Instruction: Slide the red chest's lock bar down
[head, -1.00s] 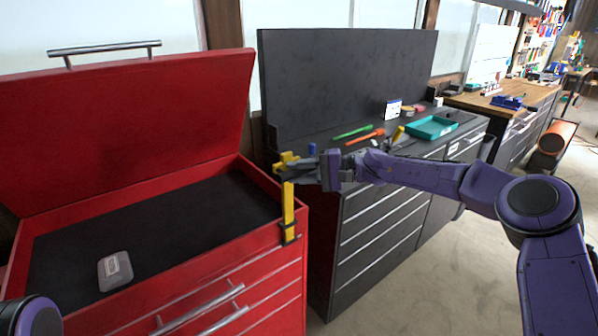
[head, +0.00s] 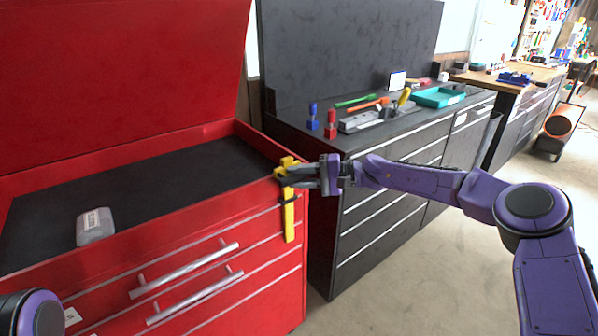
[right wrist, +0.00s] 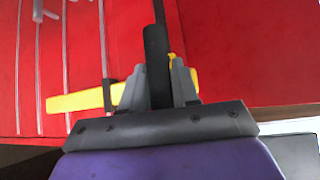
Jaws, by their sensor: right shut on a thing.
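The red chest (head: 190,262) stands at the left with its lid up. Its yellow lock bar (head: 289,220) is upright on the front near the right corner, in a dark bracket, with much of its length below the bracket. My right gripper (head: 291,177) is shut on the crosspiece at the bar's top, close to the chest's rim. In the right wrist view, the bar (right wrist: 75,101) runs left from the fingers (right wrist: 158,78), which partly hide its top. My left gripper is out of view; only part of my left arm shows at the lower left.
A grey box (head: 95,228) lies in the chest's open top. Drawer handles (head: 185,270) stick out of its front. A dark grey cabinet (head: 385,205) with tools and a teal tray (head: 438,97) stands close to the right. The floor in front is clear.

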